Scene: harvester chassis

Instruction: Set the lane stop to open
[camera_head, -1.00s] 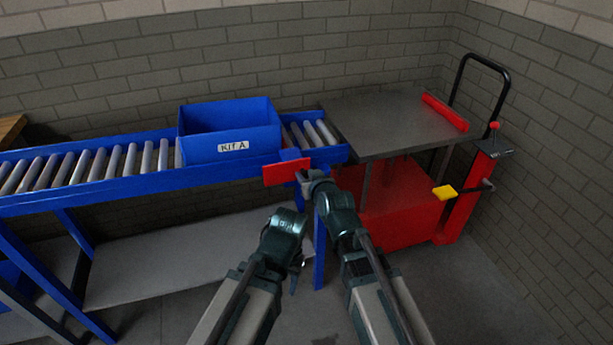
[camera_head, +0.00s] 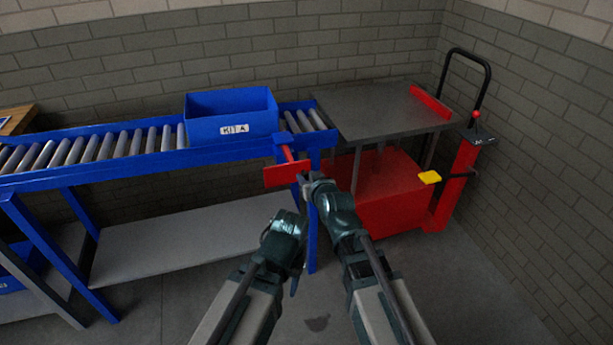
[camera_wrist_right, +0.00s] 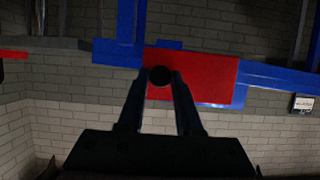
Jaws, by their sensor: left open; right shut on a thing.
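The lane stop is a red plate (camera_head: 284,175) on a red rod, standing out toward me from a blue bracket (camera_head: 285,141) at the conveyor's right end. In the right wrist view the plate (camera_wrist_right: 210,80) is just beyond my fingers, with a round dark knob (camera_wrist_right: 160,76) between the fingertips. My right gripper (camera_head: 306,181) is shut on this knob at the plate's right side; it also shows in the wrist view (camera_wrist_right: 160,84). My left gripper (camera_head: 294,284) hangs open and low in front of the conveyor, away from the lane stop.
A blue bin (camera_head: 230,126) labelled KIT A sits on the roller conveyor (camera_head: 110,161), with bare rollers between it and the right end. A red cart with a grey top (camera_head: 380,112) stands against that end. Grey floor (camera_head: 400,280) is clear at front right.

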